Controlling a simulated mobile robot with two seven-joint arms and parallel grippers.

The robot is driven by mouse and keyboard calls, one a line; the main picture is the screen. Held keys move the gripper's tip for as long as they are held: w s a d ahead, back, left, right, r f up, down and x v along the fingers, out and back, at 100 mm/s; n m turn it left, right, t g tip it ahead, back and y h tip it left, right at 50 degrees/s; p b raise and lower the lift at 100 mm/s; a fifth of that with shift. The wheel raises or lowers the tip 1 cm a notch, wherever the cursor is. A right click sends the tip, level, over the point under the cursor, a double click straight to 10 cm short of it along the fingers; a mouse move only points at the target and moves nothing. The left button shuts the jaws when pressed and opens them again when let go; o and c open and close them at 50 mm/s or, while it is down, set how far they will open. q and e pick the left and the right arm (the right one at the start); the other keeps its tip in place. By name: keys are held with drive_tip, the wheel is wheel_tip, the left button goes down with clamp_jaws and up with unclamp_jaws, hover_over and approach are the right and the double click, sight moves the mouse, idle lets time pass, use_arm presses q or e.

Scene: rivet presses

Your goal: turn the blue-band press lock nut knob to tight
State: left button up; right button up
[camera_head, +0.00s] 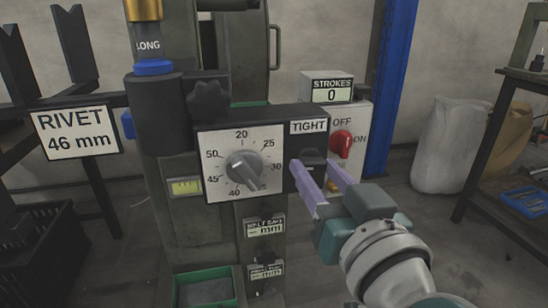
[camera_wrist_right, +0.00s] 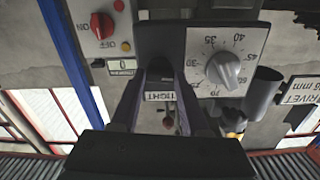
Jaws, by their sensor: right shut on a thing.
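The blue-band press (camera_head: 160,190) stands in the middle of the head view, with a blue band (camera_head: 153,68) around its upper cylinder. Its dark lock nut knob (camera_head: 311,155) sits right of the white dial, just below the TIGHT label (camera_head: 309,127). My right gripper (camera_head: 313,166) comes from the lower right, its lilac fingers on either side of the knob and shut on it. In the upside-down wrist view the fingers (camera_wrist_right: 160,98) frame the TIGHT label; the knob is partly hidden. My left gripper is not in view.
The dial (camera_head: 243,165) has a grey pointer knob turned toward the lower right. A star knob (camera_head: 208,101) is above it. The OFF/ON panel with a red switch (camera_head: 342,144) and the strokes counter (camera_head: 333,88) are close beside the gripper. A green bin (camera_head: 206,275) is below.

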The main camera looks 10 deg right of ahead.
clamp_jaws()
drive_tip(key=shift+m, duration=0.4)
drive_tip(key=shift+m+p, duration=0.4)
drive_tip(key=shift+m, duration=0.5)
drive_tip(key=m, duration=0.4)
drive_tip(key=shift+m+p, duration=0.3)
drive_tip(key=m, duration=0.9)
drive_tip(key=shift+m, duration=0.3)
drive_tip(key=o, duration=1)
unclamp_jaws()
